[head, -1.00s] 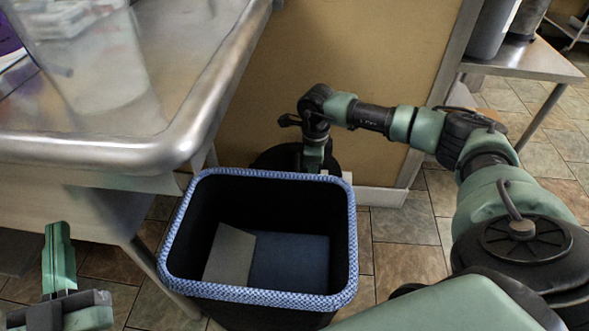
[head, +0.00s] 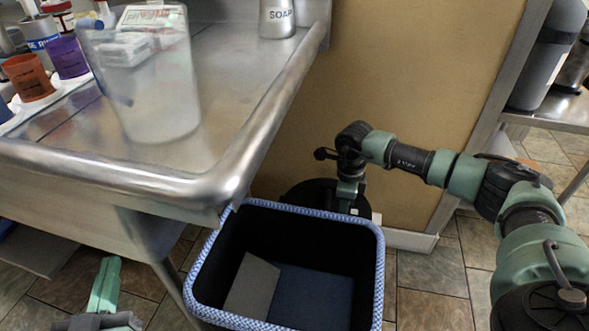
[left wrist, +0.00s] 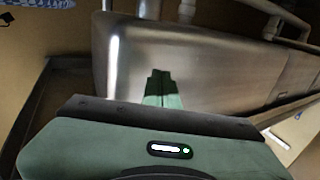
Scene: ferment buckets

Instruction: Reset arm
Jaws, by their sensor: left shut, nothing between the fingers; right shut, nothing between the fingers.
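My left gripper (head: 108,268) is at the lower left of the head view, beside the metal counter (head: 225,180) and left of the bin. Its green fingers are together and empty. In the left wrist view the closed fingers (left wrist: 160,88) show against a smooth metal surface. My right arm reaches in from the right and bends down behind the bin. My right gripper (head: 348,193) points down there, shut, with its lower end partly hidden by the bin's rim.
A black bin (head: 370,240) with a blue woven rim stands on the tiled floor, holding a grey and a blue flat piece. On the counter are a clear container (head: 155,85), a soap bottle (head: 277,18), an orange cup (head: 28,78) and a purple cup (head: 67,57).

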